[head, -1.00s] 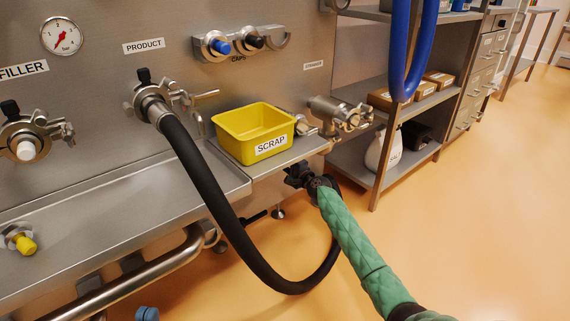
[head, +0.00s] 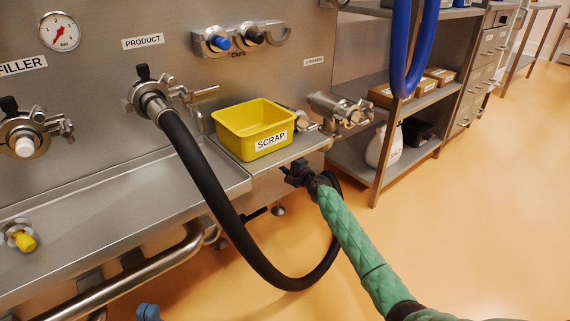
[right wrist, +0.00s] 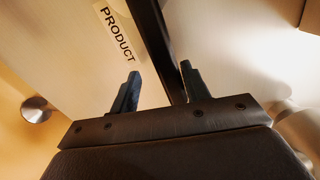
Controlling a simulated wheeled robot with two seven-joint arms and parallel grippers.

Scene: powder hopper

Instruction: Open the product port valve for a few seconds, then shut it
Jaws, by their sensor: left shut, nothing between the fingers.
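The product port (head: 150,98) is on the steel panel under the PRODUCT label (head: 142,42), with a black hose (head: 205,180) clamped to it. A black knob (head: 143,73) stands on top of the port. A steel lever (head: 206,91) sticks out to its right. I cannot tell which is the valve handle.
The hose loops down beside that gripper. A steel fitting (head: 340,112) is right of the bin. A rack (head: 375,155) stands further right. The floor (head: 480,220) at right is clear.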

